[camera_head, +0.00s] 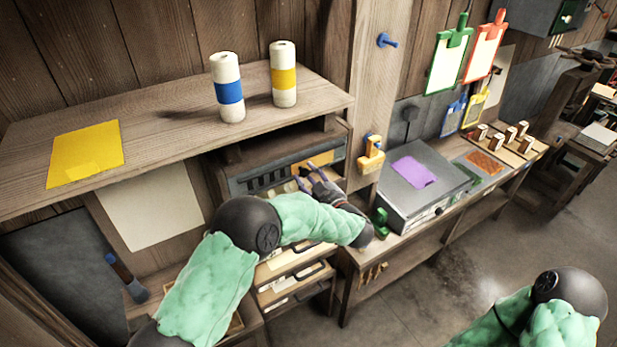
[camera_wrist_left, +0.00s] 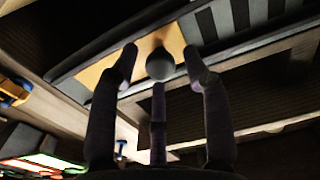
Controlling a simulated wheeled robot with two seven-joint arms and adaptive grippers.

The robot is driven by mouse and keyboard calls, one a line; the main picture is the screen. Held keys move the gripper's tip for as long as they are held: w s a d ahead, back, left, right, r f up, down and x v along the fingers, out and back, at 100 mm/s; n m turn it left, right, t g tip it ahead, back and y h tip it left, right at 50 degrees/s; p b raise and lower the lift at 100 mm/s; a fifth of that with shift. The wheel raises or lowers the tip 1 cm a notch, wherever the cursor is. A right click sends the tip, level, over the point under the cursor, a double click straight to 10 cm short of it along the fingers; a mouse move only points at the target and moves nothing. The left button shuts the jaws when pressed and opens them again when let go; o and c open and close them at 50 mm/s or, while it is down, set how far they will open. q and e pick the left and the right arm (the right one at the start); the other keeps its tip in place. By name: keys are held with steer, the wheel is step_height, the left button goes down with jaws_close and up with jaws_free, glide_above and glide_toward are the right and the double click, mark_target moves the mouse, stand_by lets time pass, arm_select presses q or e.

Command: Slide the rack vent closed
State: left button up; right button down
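The rack vent (camera_head: 268,179) is a grey slotted strip under the shelf in the head view, with an orange panel (camera_head: 322,159) at its right part. In the left wrist view, dark slots (camera_wrist_left: 238,17) show at the upper right and the orange panel (camera_wrist_left: 95,72) lies to their left. A round grey knob (camera_wrist_left: 160,64) stands in front of the panel. My left gripper (camera_head: 311,177) is at the vent's right part. Its fingers (camera_wrist_left: 161,58) are open on either side of the knob, with visible gaps. My right gripper is out of view.
Two rolls, one blue-banded (camera_head: 229,88) and one yellow-banded (camera_head: 284,75), stand on the shelf (camera_head: 170,125) above. Drawers (camera_head: 292,285) sit below the vent. A grey box (camera_head: 425,185) stands on the bench to the right. A yellow holder (camera_head: 371,157) hangs on the post.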

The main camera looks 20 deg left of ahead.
arm_select(q)
jaws_close()
steer(key=s+a, duration=0.6)
steer(key=s, duration=0.1)
steer(key=s+a, duration=0.3)
steer(key=s, duration=0.1)
steer(key=shift+s+a, duration=0.2)
steer(key=shift+a, duration=0.15)
steer(key=shift+s+a+f, duration=0.1)
steer(key=shift+s, duration=0.05)
steer(key=shift+o, duration=0.2)
jaws_free()
steer(key=o, duration=0.3)
steer(key=shift+a, duration=0.1)
steer(key=shift+s+a, duration=0.1)
steer(key=shift+s, duration=0.05)
